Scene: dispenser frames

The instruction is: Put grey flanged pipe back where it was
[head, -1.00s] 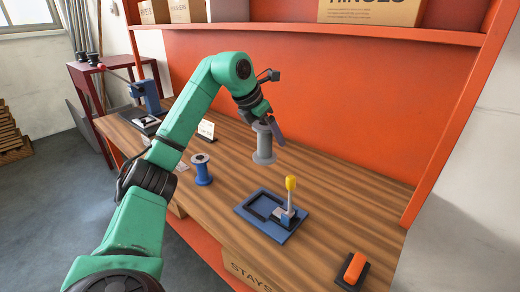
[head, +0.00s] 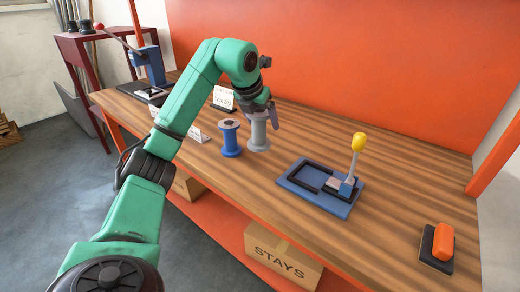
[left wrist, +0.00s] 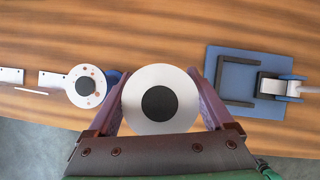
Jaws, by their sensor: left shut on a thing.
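The grey flanged pipe (head: 258,134) is upright beside the blue flanged pipe (head: 231,138), just to its right. My left gripper (head: 264,112) is shut on the grey pipe near its top. In the left wrist view the grey pipe's round top flange (left wrist: 160,78) with its dark hole lies between the two fingers (left wrist: 158,108). I cannot tell whether its bottom flange touches the table or hangs slightly above. The blue pipe stands apart on the table, and its pale top (left wrist: 86,86) shows left of the gripper in the left wrist view. My right gripper is out of view.
A blue fixture with a yellow-knobbed lever (head: 318,188) is on the wooden table (head: 390,185) to the right. An orange-handled block (head: 437,246) lies near the right front. A small sign card (head: 223,98) and a blue lever press (head: 152,68) are behind and left.

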